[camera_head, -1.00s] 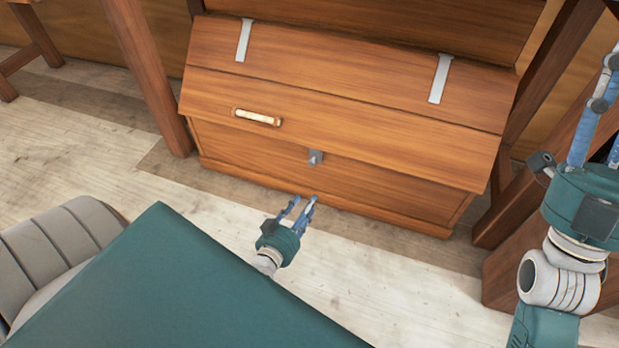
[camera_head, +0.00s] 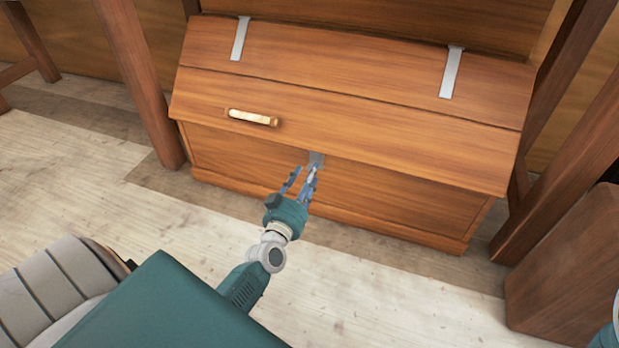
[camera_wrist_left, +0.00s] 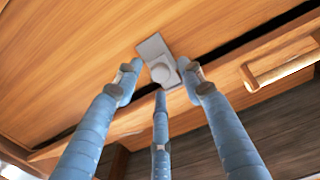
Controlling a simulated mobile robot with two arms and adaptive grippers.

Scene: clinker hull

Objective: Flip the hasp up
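The grey metal hasp (camera_head: 317,159) hangs at the front middle of the wooden chest, at the lid's lower edge. In the left wrist view the hasp (camera_wrist_left: 154,47) is a small plate with a round knob. My left gripper (camera_head: 304,172) is just in front of the hasp, its fingers pointing at it. In the wrist view its three blue fingers (camera_wrist_left: 160,82) are spread open, with the tips around and below the knob. I cannot tell whether any tip touches it. My right gripper is out of view.
The chest's sloped lid (camera_head: 350,115) is closed, with a pale handle (camera_head: 252,117) left of the hasp and two metal hinge straps. Wooden posts (camera_head: 140,85) stand at both sides.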

